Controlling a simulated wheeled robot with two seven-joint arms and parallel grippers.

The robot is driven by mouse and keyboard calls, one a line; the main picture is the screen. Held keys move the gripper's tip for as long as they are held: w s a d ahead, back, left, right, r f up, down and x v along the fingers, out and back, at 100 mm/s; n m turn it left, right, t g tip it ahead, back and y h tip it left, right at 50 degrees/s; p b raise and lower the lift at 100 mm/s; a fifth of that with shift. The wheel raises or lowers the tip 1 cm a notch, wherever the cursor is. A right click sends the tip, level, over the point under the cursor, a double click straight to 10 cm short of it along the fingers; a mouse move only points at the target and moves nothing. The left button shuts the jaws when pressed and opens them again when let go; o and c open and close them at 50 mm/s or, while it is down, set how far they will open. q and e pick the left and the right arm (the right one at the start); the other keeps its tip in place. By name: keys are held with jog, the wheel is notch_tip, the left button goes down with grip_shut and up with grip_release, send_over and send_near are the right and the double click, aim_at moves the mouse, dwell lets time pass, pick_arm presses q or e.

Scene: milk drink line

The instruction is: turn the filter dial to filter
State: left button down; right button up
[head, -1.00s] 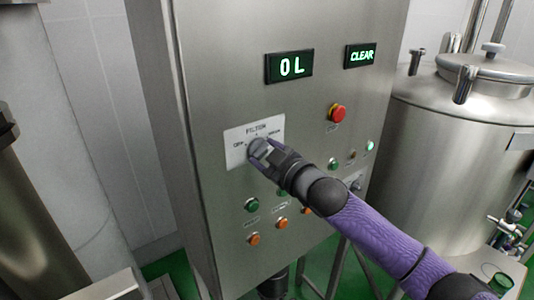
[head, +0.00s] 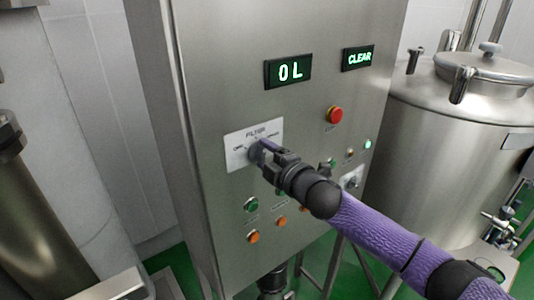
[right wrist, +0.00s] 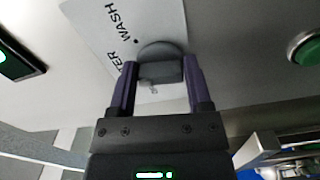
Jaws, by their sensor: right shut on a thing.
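The grey filter dial (right wrist: 160,62) sits on a white label plate (head: 237,157) on the steel control panel. In the head view my right gripper (head: 261,153) reaches it from the lower right and hides most of it. In the right wrist view the two purple fingers of this gripper (right wrist: 158,88) stand on either side of the dial's raised grip, shut on it. The label shows part of the word "FILTER" and "WASH" in the wrist view. I cannot tell which mark the dial points to. My left gripper is not in view.
Two green displays read "0L" (head: 288,70) and "CLEAR" (head: 358,58). A red button (head: 335,115) sits right of the dial. Green (head: 251,204) and orange (head: 253,236) buttons lie below it. A steel tank (head: 462,130) stands to the right.

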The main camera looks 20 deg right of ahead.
jog(key=shift+r+n, duration=0.15)
jog(key=shift+n, duration=0.55)
jog(key=o, duration=0.9)
jog(key=shift+c, duration=0.2)
jog(key=o, duration=0.4)
jog(key=shift+w+a, duration=0.1)
jog(key=shift+w, duration=0.05)
jog(key=b+v, duration=0.2)
jog(key=v, duration=0.8)
